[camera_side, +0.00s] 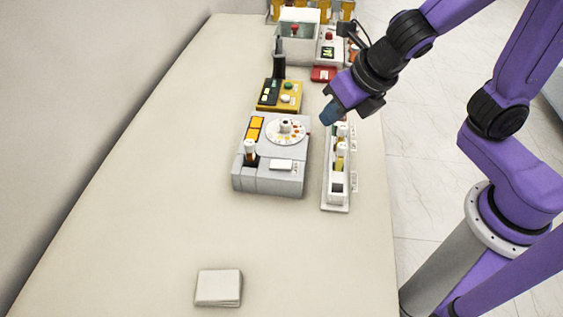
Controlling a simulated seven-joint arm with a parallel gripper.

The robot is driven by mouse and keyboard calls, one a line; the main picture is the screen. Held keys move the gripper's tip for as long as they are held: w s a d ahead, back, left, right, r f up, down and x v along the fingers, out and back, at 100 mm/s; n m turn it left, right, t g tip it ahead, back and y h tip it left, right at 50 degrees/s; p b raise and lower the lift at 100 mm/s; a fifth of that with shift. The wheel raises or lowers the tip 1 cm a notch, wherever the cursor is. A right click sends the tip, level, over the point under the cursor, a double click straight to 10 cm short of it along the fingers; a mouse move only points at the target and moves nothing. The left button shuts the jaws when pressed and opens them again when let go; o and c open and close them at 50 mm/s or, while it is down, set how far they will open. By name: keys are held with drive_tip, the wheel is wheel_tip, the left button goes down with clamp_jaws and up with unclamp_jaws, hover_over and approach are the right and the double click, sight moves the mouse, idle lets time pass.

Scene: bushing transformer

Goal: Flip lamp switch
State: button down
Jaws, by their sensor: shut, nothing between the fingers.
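A white narrow panel (338,192) stands on the table with several light-topped levers or lamps in a row and a dark square near its front end. I cannot tell which part is the lamp switch.
A yellow box (280,95) with buttons stands behind the grey box. A grey unit with a red button (297,42) and a device with a green display (328,52) stand farther back. A white block (218,288) lies at the front; the table around it is clear.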

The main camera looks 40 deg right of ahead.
drive_tip(key=w+a+r+n+t+y, duration=0.1)
drive_tip(key=w+a+n, duration=0.3)
drive_tip(key=a+n, duration=0.5)
drive_tip(key=shift+w+a+r+n+t+y, duration=0.2)
drive_tip(key=shift+w+n+t+y, duration=0.1)
drive_tip(key=shift+n, duration=2.5)
drive_tip(key=shift+f, duration=0.1)
approach(271, 161)
drive_tip(key=shift+w+r+x, duration=0.1)
drive_tip(key=shift+w+x, duration=0.05)
drive_tip(key=shift+x, duration=1.05)
drive_tip(key=shift+w+r+x, duration=0.1)
drive_tip(key=shift+x, duration=1.15)
drive_tip(key=shift+a, duration=0.1)
drive_tip(key=shift+f, duration=0.35)
